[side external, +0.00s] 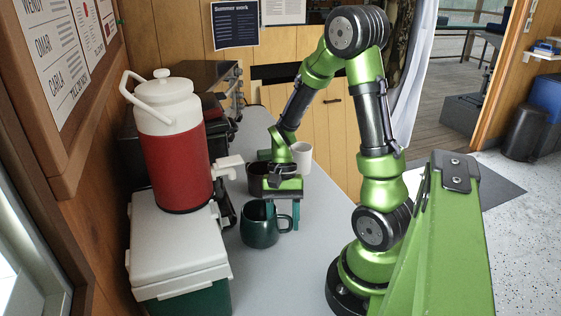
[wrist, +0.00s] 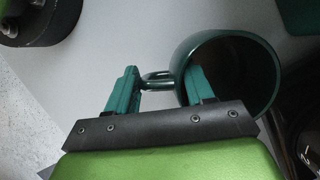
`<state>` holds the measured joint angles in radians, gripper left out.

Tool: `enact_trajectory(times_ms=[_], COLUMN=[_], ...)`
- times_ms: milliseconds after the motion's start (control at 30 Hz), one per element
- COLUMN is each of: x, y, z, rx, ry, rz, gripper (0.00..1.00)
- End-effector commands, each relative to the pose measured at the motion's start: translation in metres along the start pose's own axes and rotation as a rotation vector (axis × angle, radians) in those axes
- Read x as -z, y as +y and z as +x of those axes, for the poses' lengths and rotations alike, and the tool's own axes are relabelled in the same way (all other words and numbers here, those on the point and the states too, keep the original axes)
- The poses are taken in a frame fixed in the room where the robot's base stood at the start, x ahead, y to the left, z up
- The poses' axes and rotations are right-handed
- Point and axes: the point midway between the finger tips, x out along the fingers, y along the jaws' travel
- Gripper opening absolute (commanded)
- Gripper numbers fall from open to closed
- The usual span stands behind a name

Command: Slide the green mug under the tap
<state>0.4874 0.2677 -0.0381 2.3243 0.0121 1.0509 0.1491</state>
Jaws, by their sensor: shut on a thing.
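The dark green mug (side external: 259,228) stands upright on the grey counter, its handle toward the right in the side view. My gripper (side external: 283,212) points down at the handle side and is shut on the mug. In the wrist view my gripper (wrist: 161,90) has the handle (wrist: 158,80) between its teal fingers, with the right finger overlapping the mug's rim. The mug's open top (wrist: 232,75) looks dark inside. The white tap (side external: 230,163) sticks out from the red and white drinks cooler (side external: 176,160), above and behind the mug in the side view; the mug is not directly beneath it.
The cooler stands on a white-lidded green cool box (side external: 176,245), left of the mug. A dark brown mug (side external: 257,178) and a white mug (side external: 301,157) stand behind my gripper. The counter (side external: 285,285) in front of the mug is clear.

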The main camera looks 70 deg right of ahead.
Motion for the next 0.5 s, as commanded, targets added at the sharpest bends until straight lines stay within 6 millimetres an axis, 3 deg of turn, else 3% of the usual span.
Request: enact_trajectory(times_ms=[500], x=[-0.034], y=[-0.030], z=[0.016], rx=[0.000], ry=[0.000], rz=[-0.002], gripper=[0.11])
